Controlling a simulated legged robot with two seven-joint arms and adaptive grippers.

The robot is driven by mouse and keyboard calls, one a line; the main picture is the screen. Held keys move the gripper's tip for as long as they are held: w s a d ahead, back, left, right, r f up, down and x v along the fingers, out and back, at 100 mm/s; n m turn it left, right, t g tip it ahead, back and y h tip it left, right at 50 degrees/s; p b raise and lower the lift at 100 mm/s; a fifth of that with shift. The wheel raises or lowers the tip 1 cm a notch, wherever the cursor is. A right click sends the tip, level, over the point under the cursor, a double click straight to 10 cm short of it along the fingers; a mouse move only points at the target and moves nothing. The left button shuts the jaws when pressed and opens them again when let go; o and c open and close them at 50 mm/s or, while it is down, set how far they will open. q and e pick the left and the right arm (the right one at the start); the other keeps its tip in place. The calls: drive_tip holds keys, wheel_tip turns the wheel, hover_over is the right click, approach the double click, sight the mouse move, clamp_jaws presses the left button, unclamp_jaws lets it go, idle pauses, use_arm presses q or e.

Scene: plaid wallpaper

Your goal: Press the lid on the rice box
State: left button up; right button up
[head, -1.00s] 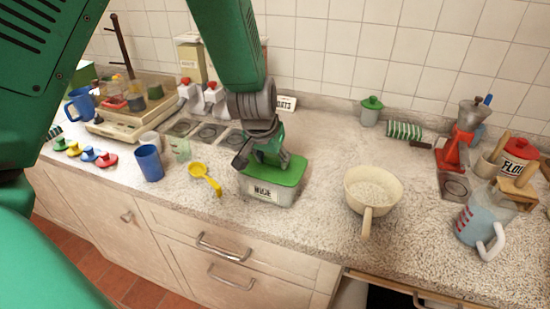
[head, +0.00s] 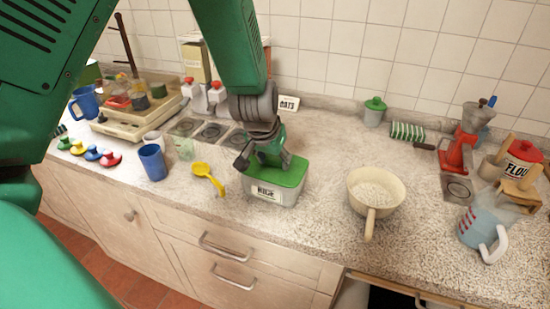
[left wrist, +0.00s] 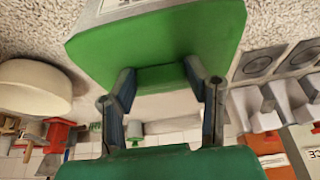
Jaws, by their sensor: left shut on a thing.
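The rice box (head: 272,193) is a pale container with a dark-lettered label on its front, standing on the speckled counter. Its green lid (head: 290,176) lies on top of it. Whether the rim is fully seated all round cannot be told. My left gripper (head: 272,160) comes down from above and is shut on the lid's raised middle part. In the left wrist view, my left gripper's two fingers (left wrist: 163,82) stand either side of that part of the green lid (left wrist: 190,35). My right gripper is not in view.
A yellow scoop (head: 206,176) and a blue cup (head: 152,162) stand left of the box. A cream pan (head: 376,190) with white contents is to its right, and a measuring jug (head: 484,222) is farther right. Bare counter lies between box and pan.

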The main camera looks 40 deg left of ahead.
use_arm(q)
drive_tip(key=shift+a, duration=0.1)
drive_tip(key=o, duration=1.6)
drive_tip(key=shift+o, duration=0.2)
drive_tip(key=shift+r, duration=0.1)
drive_tip(key=shift+r+p, duration=3.45)
drive_tip(key=shift+p, duration=0.1)
clamp_jaws()
